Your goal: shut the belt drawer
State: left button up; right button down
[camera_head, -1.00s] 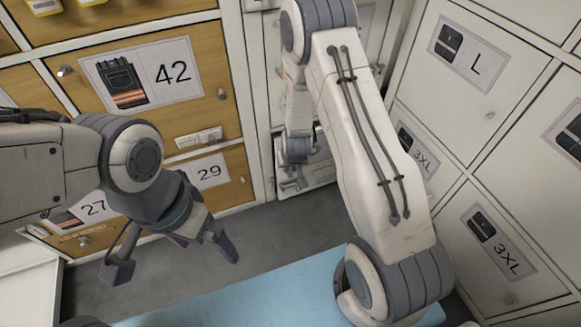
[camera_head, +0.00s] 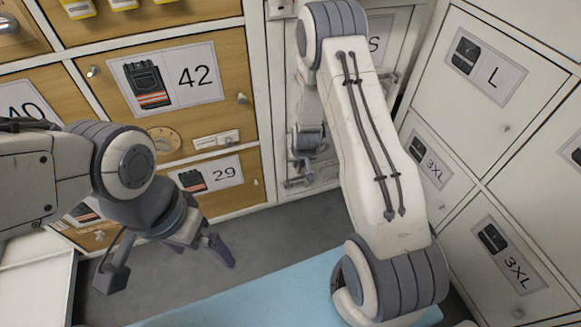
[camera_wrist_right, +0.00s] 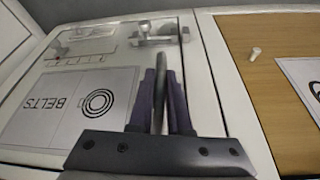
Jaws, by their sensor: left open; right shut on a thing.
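The belt drawer (camera_wrist_right: 75,105) shows in the right wrist view as a white front with a BELTS label and a coiled-belt picture. My right gripper (camera_wrist_right: 163,85) is shut on its grey bar handle (camera_wrist_right: 160,75), with one dark finger on each side. In the head view my right gripper (camera_head: 303,150) is in front of the white cabinet column, partly hidden by my own forearm. The drawer's front is largely hidden there, and I cannot tell how far it stands out. My left gripper (camera_head: 172,258) is open and empty above the floor, at the lower left.
Wooden drawers stand at the left, including drawer 42 (camera_head: 226,112) and drawer 29 (camera_head: 238,195). White lockers marked L (camera_head: 515,125) and 3XL (camera_head: 540,295) stand at the right. A light blue surface (camera_head: 250,300) lies at the bottom. Grey floor (camera_head: 270,235) is free before the drawers.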

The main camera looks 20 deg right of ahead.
jog(key=shift+w, duration=0.35)
jog(key=c, duration=0.9)
grip_release()
jog(key=shift+o, duration=0.2)
jog(key=shift+s+r, duration=0.1)
jog(key=shift+s, duration=0.05)
jog(key=p+v, duration=0.5)
jog(key=v, duration=0.5)
jog(key=shift+s+r, duration=0.1)
